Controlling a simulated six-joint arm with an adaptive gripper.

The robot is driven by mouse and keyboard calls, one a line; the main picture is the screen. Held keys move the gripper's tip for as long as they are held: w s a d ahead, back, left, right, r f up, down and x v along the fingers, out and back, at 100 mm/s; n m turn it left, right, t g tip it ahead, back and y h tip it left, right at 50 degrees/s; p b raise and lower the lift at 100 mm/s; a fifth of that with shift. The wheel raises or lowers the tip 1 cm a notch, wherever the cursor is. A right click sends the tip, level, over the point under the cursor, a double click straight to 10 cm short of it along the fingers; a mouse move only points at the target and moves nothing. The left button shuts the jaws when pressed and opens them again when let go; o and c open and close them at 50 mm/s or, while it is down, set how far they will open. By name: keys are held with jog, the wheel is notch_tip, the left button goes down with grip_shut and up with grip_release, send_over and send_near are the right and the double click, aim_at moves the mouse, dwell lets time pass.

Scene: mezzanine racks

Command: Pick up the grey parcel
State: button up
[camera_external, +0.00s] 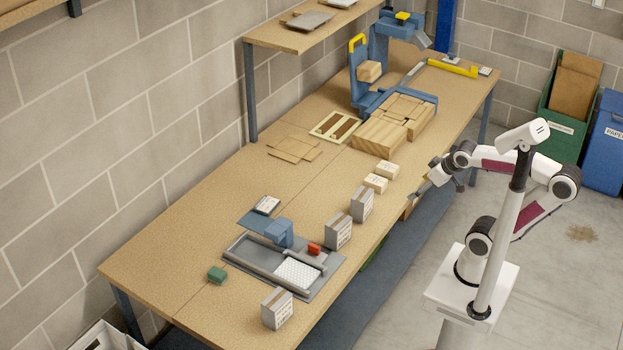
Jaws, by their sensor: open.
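Three similar grey boxes with pale labels stand upright along the front edge of the workbench. One grey parcel (277,309) is at the near end, a second grey parcel (338,231) is beside the grey machine, and a third grey parcel (361,204) is a little further back. I cannot tell which one the task names. My gripper (421,190) is open and seems empty. It is at the bench's front edge, to the right of the third grey parcel and apart from all three. Its fingertips are small and partly unclear here.
Stacked cartons (380,136) and a blue press (357,75) stand further back.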

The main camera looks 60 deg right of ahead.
jog(key=w+d+r+n+t+h, duration=0.15)
jog(key=w+d+r, duration=0.3)
jog(key=w, duration=0.45)
jog(key=w+d+r+t+h, duration=0.1)
jog(key=w+d+r+t, duration=0.3)
jog(key=w, duration=0.5)
jog(key=w+d+f+n+t+y, duration=0.25)
jog(key=w+n+y, duration=0.2)
jog(key=w, duration=0.85)
notch_tip(320, 180, down, 10)
jog(key=w+n+g+y, duration=0.1)
jog(key=n+g+y, duration=0.1)
jog(key=n+y, duration=0.4)
jog(key=s+f+n+g+y, duration=0.1)
jog(key=s+f+g+y, duration=0.5)
jog(key=s+f+y, duration=0.2)
jog(key=s+f, duration=0.2)
jog(key=s, duration=0.2)
jog(key=shift+s+a+n+g, duration=0.2)
jog(key=shift+s+n+g, duration=0.2)
jog(key=shift+x, duration=1.35)
